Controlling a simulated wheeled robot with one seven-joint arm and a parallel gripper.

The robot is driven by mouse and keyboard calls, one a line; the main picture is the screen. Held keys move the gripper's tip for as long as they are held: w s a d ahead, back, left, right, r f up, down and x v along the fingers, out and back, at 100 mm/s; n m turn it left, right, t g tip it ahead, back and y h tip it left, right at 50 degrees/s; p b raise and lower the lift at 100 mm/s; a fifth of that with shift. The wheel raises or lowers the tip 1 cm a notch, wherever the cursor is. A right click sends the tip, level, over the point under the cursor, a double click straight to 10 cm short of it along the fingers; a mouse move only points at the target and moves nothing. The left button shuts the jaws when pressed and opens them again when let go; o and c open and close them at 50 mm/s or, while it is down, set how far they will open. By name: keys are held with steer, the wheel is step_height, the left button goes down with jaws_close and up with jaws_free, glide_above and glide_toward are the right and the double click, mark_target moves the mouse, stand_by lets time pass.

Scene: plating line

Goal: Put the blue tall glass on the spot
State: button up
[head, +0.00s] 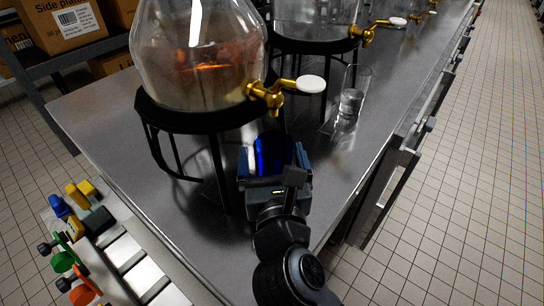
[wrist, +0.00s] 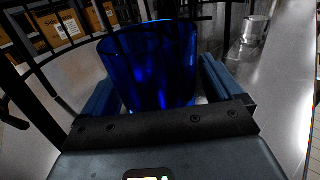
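The blue tall glass (head: 272,154) stands upright between the two fingers of my gripper (head: 273,165), near the front of the metal counter. In the wrist view the glass (wrist: 150,65) fills the space between the fingers of my gripper (wrist: 160,90), one finger on each side and very close to its wall. Whether both fingers press on it cannot be told. Its base is hidden by my gripper. No clearly marked spot is distinguishable; a faint square outline (head: 327,129) shows on the counter beside the clear glass.
A large glass dispenser (head: 198,60) with a gold tap (head: 268,95) stands on a black stand (head: 150,112) just left of my gripper. A clear tall glass (head: 350,100) stands to the right. Another dispenser (head: 312,18) is behind. The counter's right edge (head: 385,160) is close.

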steer(key=s, duration=0.5)
steer(key=s+d, duration=0.1)
steer(key=s, duration=0.1)
steer(key=shift+s+b, duration=0.35)
steer(key=shift+s, duration=0.05)
